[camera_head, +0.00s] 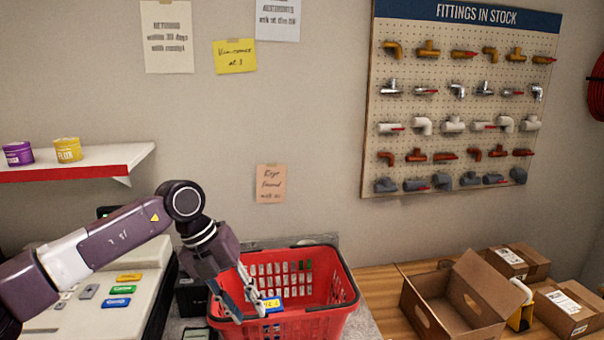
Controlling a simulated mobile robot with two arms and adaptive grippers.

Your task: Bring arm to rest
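My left arm comes in from the left and bends down at the wrist. My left gripper (248,315) points down at the left part of the red shopping basket (335,317), with its fingers spread apart. A small blue and yellow item (272,305) shows in the basket, just right of the right finger. I see nothing between the fingers, and whether a finger touches the item is unclear. My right gripper is not in view.
An open cardboard box (468,300) and closed parcels (515,262) stand on the wooden counter (385,290) at the right. A shelf (100,165) with two tins and a fittings board (460,105) are on the wall.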

